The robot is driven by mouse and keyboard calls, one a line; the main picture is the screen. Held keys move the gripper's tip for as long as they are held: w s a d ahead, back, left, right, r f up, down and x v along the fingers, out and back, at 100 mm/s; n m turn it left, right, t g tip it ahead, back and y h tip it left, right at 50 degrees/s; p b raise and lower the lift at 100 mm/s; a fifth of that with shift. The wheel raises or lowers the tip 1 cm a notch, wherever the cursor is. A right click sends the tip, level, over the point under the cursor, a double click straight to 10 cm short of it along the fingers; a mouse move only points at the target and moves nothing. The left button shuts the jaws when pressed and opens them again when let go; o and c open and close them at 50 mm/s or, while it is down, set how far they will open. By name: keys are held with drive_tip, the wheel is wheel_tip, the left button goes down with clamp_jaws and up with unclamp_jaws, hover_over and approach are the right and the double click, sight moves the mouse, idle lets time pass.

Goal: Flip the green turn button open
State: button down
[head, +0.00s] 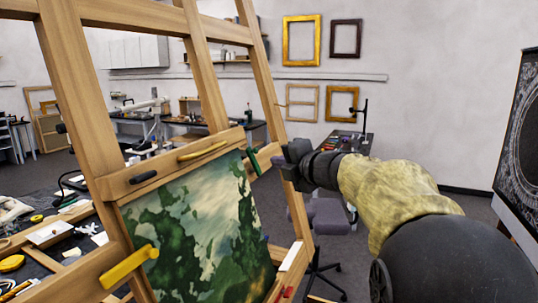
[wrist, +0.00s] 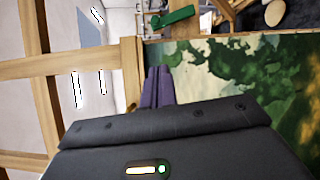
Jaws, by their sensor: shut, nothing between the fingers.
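The green turn button (head: 253,162) is a short dark green bar at the right end of the upper wooden rail, by the top right corner of the landscape painting (head: 200,225). It also shows at the top of the wrist view (wrist: 173,18), lying across the edge of the wood. My gripper (head: 290,162) is just right of the button in the head view, apart from it as far as I can tell. Its fingers are together and empty; they show as purple tips in the wrist view (wrist: 157,85), below the button.
The wooden easel frame (head: 68,95) surrounds the painting. Other turn buttons sit on it: black (head: 142,177), yellow (head: 202,151), a larger yellow one (head: 128,265), white (head: 291,257) and red (head: 288,292). A grey stool (head: 328,217) stands behind my gripper. A cluttered bench is at left.

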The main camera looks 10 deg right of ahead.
drive_tip(key=p, duration=0.5)
approach(250, 152)
drive_tip(key=w+a, duration=0.2)
drive_tip(key=w, duration=0.1)
drive_tip(key=shift+w+f+p, duration=0.4)
drive_tip(key=shift+w+f, duration=0.1)
drive_tip(key=shift+w, duration=0.2)
